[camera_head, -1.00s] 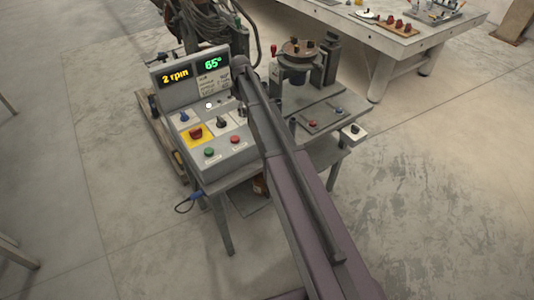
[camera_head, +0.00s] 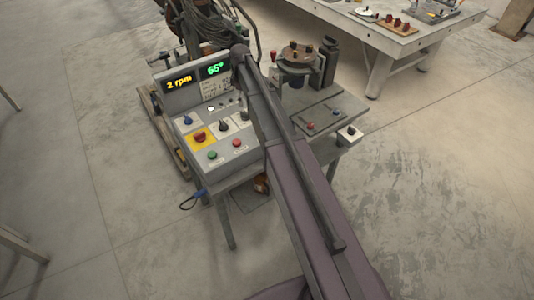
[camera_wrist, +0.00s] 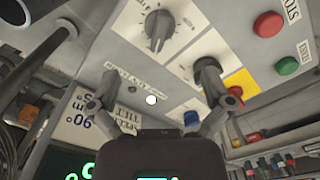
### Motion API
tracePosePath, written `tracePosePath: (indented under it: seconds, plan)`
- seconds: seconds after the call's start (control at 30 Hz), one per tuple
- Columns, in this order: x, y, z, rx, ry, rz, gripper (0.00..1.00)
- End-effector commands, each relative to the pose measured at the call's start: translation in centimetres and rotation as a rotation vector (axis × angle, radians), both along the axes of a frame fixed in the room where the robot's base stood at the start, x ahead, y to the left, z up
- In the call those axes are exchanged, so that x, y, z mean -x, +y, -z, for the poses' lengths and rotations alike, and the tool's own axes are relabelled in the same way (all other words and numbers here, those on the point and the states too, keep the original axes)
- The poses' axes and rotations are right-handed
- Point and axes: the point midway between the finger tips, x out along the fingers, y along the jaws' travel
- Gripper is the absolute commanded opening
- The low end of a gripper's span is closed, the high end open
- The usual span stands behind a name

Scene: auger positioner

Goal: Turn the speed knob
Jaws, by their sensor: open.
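The control panel (camera_head: 225,147) has several knobs. In the wrist view a grey pointer knob (camera_wrist: 160,28) on a white dial plate is at top centre. A dark knob (camera_wrist: 207,64) is right of it, partly behind my right finger. A blue knob (camera_wrist: 190,118) is lower down. I cannot read which one is the speed knob. My gripper (camera_wrist: 157,76) is open and empty, with its fingers spread before the panel; the grey knob shows above the gap between them. In the head view my arm hides the gripper. The display (camera_head: 180,84) reads 2 rpm, beside a green 65°.
Red (camera_wrist: 268,24) and green (camera_wrist: 287,66) buttons are at the right in the wrist view. A red switch (camera_head: 200,136) sits on a yellow plate. A round fixture (camera_head: 299,55) stands right of my arm. A workbench (camera_head: 400,43) is behind; floor is clear in front.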

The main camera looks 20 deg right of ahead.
Motion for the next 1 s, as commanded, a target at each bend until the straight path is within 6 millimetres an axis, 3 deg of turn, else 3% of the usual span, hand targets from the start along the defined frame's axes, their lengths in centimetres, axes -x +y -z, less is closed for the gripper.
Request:
tracePosePath:
  seconds: [0.1,0.83,1.0]
  plan:
    - [0.0,0.0,-1.4,0.0,0.0,0.0,1.0]
    - [0.0,0.0,-6.8,0.0,0.0,0.0,1.0]
    - [2.4,0.0,-5.6,0.0,0.0,0.072,1.0]
